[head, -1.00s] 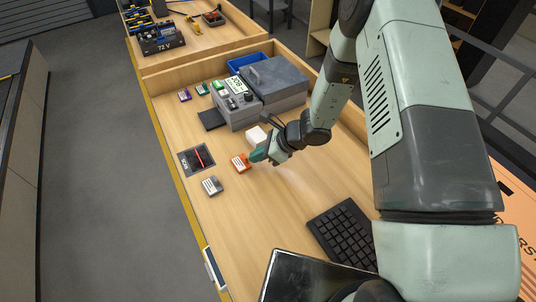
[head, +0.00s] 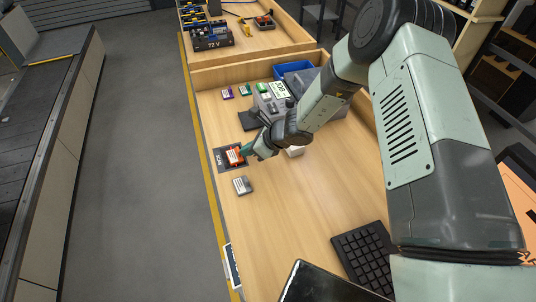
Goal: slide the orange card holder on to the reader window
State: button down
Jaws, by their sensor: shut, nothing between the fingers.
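The orange card holder (head: 234,155) lies on the dark reader window (head: 222,163) near the left edge of the wooden counter. Dark margins of the window show around the holder, and the red line seen on it earlier is covered or cannot be told from the holder. My gripper (head: 247,154) is shut with nothing between its fingers. Its tip is at the right side of the holder, touching or very close to it. The exact contact is too small to tell.
A grey card holder (head: 242,185) lies just below the window. A dark pad (head: 248,120), a grey device with a display (head: 279,90) and several small coloured holders are farther back. A white block (head: 295,151) is right of my gripper. A black keyboard (head: 363,257) lies nearer.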

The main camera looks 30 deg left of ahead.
jog(key=shift+a, duration=0.4)
jog(key=shift+d, duration=0.5)
jog(key=d, duration=0.3)
jog(key=shift+w, duration=0.25)
jog(key=v, duration=1)
